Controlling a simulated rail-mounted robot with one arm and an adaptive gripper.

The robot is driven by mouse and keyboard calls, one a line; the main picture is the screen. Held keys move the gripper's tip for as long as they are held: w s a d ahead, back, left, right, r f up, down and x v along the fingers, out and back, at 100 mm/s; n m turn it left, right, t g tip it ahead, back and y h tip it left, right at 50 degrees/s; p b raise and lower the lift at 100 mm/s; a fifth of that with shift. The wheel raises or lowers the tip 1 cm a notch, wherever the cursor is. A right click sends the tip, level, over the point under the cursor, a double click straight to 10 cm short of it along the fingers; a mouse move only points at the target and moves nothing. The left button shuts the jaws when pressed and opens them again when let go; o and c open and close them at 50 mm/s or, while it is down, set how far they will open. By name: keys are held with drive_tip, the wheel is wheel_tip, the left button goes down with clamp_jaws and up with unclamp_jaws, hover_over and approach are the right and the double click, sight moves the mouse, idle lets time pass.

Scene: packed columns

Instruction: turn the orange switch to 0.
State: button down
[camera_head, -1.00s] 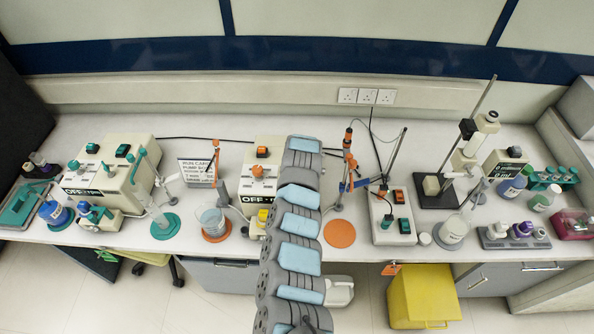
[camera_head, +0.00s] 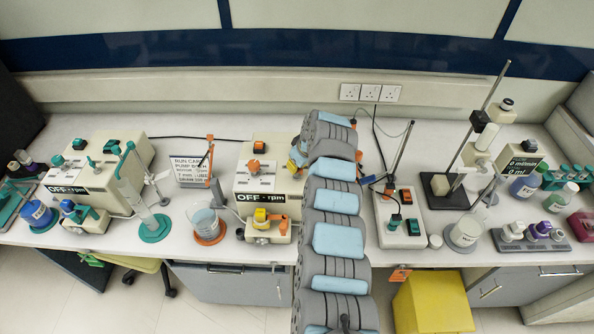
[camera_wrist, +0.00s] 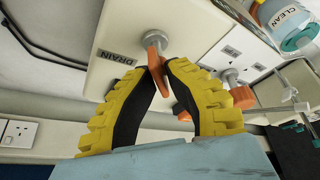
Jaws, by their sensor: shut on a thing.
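In the head view an orange rocker switch (camera_head: 259,147) sits on top of the beige middle pump (camera_head: 243,181), behind an orange knob (camera_head: 254,165). The pump's display reads OFF rpm. My gripper (camera_head: 298,155) is at the pump's right side, mostly hidden by my arm. In the wrist view its yellow, black-padded fingers (camera_wrist: 156,75) meet on an orange lever (camera_wrist: 158,66) on a metal stem. The lever stands out from a beige panel (camera_wrist: 120,35) labelled DRAIN. I cannot tell whether that lever is the task's switch, and no 0 mark is readable.
A glass beaker (camera_head: 203,222) stands left of the middle pump. A white unit (camera_head: 388,222) with orange and teal rockers is right of my arm. A stand (camera_head: 440,185) is further right. In the wrist view a CLEAN bottle (camera_wrist: 288,30) is close by.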

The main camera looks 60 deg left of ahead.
drive_tip(key=shift+f, duration=0.1)
idle(0.3)
drive_tip(key=c, duration=1)
unclamp_jaws()
drive_tip(key=shift+c, duration=0.2)
drive_tip(key=v, duration=1.2)
